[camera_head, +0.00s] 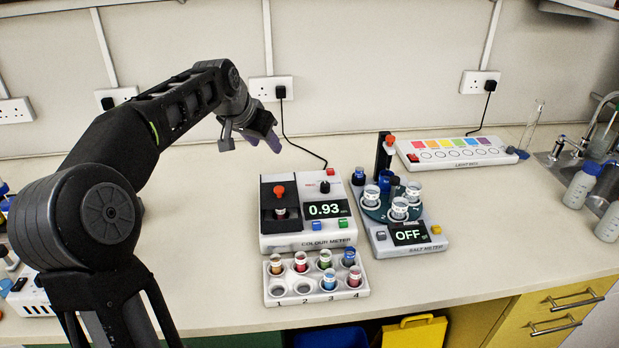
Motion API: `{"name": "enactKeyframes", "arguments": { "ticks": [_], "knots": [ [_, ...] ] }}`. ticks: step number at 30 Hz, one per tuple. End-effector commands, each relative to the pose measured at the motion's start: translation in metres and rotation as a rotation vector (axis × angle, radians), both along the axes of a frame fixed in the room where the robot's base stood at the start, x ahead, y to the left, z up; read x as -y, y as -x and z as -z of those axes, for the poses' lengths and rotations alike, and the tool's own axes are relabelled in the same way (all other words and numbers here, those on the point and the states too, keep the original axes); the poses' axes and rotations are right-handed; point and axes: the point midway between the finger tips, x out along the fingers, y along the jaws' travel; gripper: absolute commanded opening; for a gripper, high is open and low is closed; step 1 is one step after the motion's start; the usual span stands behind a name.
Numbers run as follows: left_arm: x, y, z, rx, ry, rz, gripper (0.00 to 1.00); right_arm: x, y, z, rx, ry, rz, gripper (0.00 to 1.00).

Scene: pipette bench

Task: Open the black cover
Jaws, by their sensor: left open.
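The colour meter (309,243) stands in the middle of the bench, with a screen (328,209) reading 0.93. The black cover (268,204) is on the left part of its top, with a red knob (279,191) on it. A small round pale piece (281,212) shows just in front of the knob. I cannot tell from this view whether the cover is fully closed. My left gripper (264,143) is open and empty, in the air above and behind the meter, apart from the cover. My right gripper is not in view.
A rack (316,297) with several capped vials stands in front of the meter. The salt meter (408,248) stands close to its right, with a light box (459,150) behind it. Bottles and a sink are at the far right. The bench is clear left of the meter.

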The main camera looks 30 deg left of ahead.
Motion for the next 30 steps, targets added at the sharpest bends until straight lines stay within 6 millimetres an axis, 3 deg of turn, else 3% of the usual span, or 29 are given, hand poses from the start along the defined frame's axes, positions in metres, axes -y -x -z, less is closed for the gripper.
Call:
{"name": "enactKeyframes", "arguments": {
  "ticks": [3,7,20,30],
  "knots": [
    [0.021,0.03,0.015,-0.149,0.048,0.104,0.45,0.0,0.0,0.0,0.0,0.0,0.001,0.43],
    [0.032,0.049,0.024,-0.234,0.056,0.184,0.45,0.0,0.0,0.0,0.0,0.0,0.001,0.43],
    [0.031,0.048,0.028,-0.235,0.047,0.196,0.45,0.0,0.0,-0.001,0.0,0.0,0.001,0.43],
    [0.034,0.031,0.069,-0.237,0.048,0.196,0.45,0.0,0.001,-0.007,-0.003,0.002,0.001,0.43]
  ]
}}
